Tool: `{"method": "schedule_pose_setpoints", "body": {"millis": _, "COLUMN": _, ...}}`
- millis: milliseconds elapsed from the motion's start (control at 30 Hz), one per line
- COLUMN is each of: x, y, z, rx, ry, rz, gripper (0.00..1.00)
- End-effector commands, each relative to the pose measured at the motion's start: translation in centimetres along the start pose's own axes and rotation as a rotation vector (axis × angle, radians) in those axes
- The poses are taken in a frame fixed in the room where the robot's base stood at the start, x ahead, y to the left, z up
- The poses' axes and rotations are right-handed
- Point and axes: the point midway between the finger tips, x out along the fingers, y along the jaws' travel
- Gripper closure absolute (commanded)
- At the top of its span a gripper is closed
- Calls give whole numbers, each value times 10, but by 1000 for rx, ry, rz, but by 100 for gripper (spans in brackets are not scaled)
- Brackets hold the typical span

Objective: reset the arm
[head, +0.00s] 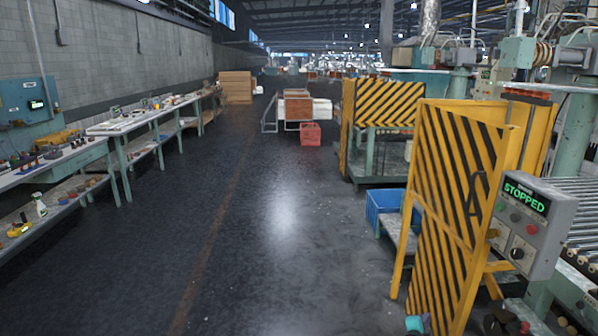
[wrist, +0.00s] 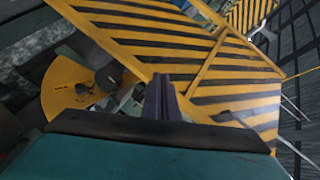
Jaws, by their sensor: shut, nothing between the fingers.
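My gripper (wrist: 162,98) shows in the wrist view as two dark fingers pressed together, with nothing between them. It points toward a yellow and black striped guard door (wrist: 225,75), which fills much of that view. I cannot tell whether the fingertips touch the door or stay clear of it. In the head view the striped door (head: 455,190) stands upright at the right. My gripper cannot be made out clearly there.
A control box (head: 530,225) reading "STOPPED" is beside the door, next to a roller conveyor (head: 585,235). A blue crate (head: 385,212) sits behind the door. Cluttered benches (head: 125,135) line the left wall. The floor aisle (head: 240,230) between is clear. A yellow disc-like part (wrist: 70,88) is left of my fingers.

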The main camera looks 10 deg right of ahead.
Motion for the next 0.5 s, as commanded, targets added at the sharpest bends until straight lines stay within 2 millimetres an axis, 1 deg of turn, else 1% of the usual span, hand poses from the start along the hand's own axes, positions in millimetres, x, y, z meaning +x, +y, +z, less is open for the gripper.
{"method": "schedule_pose_setpoints", "body": {"millis": 33, "x": -10, "y": 4, "z": 27, "rx": -32, "ry": -51, "rz": -3, "gripper": 100}}
{"method": "schedule_pose_setpoints", "body": {"millis": 67, "x": -15, "y": 5, "z": 41, "rx": -51, "ry": -79, "rz": -6, "gripper": 100}}
{"method": "schedule_pose_setpoints", "body": {"millis": 100, "x": -23, "y": 7, "z": 59, "rx": -76, "ry": -118, "rz": -8, "gripper": 100}}
{"method": "schedule_pose_setpoints", "body": {"millis": 167, "x": -34, "y": 12, "z": 87, "rx": -115, "ry": -177, "rz": -12, "gripper": 100}}
{"method": "schedule_pose_setpoints", "body": {"millis": 200, "x": -43, "y": 15, "z": 104, "rx": -142, "ry": -216, "rz": -14, "gripper": 100}}
{"method": "schedule_pose_setpoints", "body": {"millis": 267, "x": -56, "y": 21, "z": 130, "rx": -183, "ry": -276, "rz": -17, "gripper": 100}}
{"method": "schedule_pose_setpoints", "body": {"millis": 300, "x": -66, "y": 26, "z": 148, "rx": -212, "ry": -317, "rz": -18, "gripper": 100}}
{"method": "schedule_pose_setpoints", "body": {"millis": 367, "x": -81, "y": 33, "z": 172, "rx": -255, "ry": -378, "rz": -21, "gripper": 100}}
{"method": "schedule_pose_setpoints", "body": {"millis": 400, "x": -92, "y": 39, "z": 188, "rx": -284, "ry": -419, "rz": -21, "gripper": 100}}
{"method": "schedule_pose_setpoints", "body": {"millis": 500, "x": -121, "y": 55, "z": 226, "rx": -362, "ry": -524, "rz": -21, "gripper": 100}}
